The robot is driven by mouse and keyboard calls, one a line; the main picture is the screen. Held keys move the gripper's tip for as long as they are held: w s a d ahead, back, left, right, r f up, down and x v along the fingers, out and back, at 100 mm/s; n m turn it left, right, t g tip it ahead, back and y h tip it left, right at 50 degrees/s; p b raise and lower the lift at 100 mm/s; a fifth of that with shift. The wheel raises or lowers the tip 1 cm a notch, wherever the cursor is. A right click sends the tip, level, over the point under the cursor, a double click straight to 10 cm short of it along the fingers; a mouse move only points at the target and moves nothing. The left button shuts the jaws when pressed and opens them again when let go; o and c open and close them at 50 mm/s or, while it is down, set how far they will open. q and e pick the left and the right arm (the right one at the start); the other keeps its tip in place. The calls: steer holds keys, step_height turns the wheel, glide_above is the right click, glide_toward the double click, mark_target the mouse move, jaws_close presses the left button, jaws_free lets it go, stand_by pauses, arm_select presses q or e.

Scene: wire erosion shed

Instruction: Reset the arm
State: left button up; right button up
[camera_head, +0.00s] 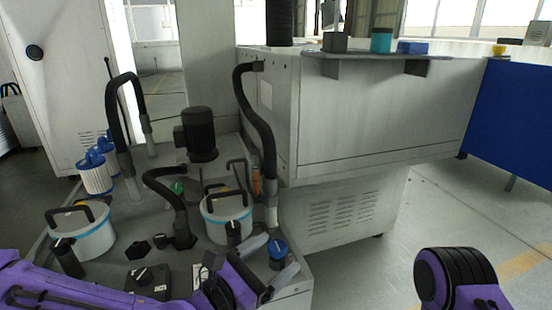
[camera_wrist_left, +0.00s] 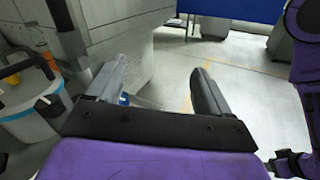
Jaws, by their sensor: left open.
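My left arm, purple, comes in from the lower left of the head view and reaches low over the front of the machine's base. Its gripper (camera_head: 281,252) is open, with two grey fingers apart, near a small blue-capped container (camera_head: 278,248). In the left wrist view the open gripper (camera_wrist_left: 160,66) has nothing between its fingers but the view of the machine side and floor. A purple and black link of my right arm (camera_head: 455,277) shows at the lower right of the head view. My right gripper is not in view.
Two white buckets (camera_head: 97,238) (camera_head: 213,225) with black handles, black hoses (camera_head: 262,120) and a motor (camera_head: 198,138) crowd the base. A shelf (camera_head: 365,66) on the grey machine cabinet (camera_head: 370,115) holds small blocks. A blue panel (camera_head: 508,110) stands right. Floor (camera_head: 450,215) is clear at right.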

arm_select(q)
steer(key=s+a+f+m+g+y+p, duration=0.25)
steer(key=a+f+m+y, duration=0.3)
steer(key=f, duration=0.55)
steer(key=s+a+f+m+g+y+p, duration=0.2)
steer(key=s+a+f+m+y, duration=0.4)
steer(key=f, duration=0.5)
steer(key=s+a+f+m+g+y+p, duration=0.2)
steer(key=s+a+m+p, duration=0.1)
steer(key=s+a, duration=0.5)
steer(key=s+a+f+m+g+y+p, duration=0.2)
steer(key=s+a+f+m+g+p, duration=0.1)
steer(key=s+a, duration=0.5)
steer(key=shift+a+f+m+y+p, duration=0.3)
steer(key=shift+a+m+y, duration=0.05)
steer(key=shift+a, duration=0.45)
steer(key=shift+w, duration=0.1)
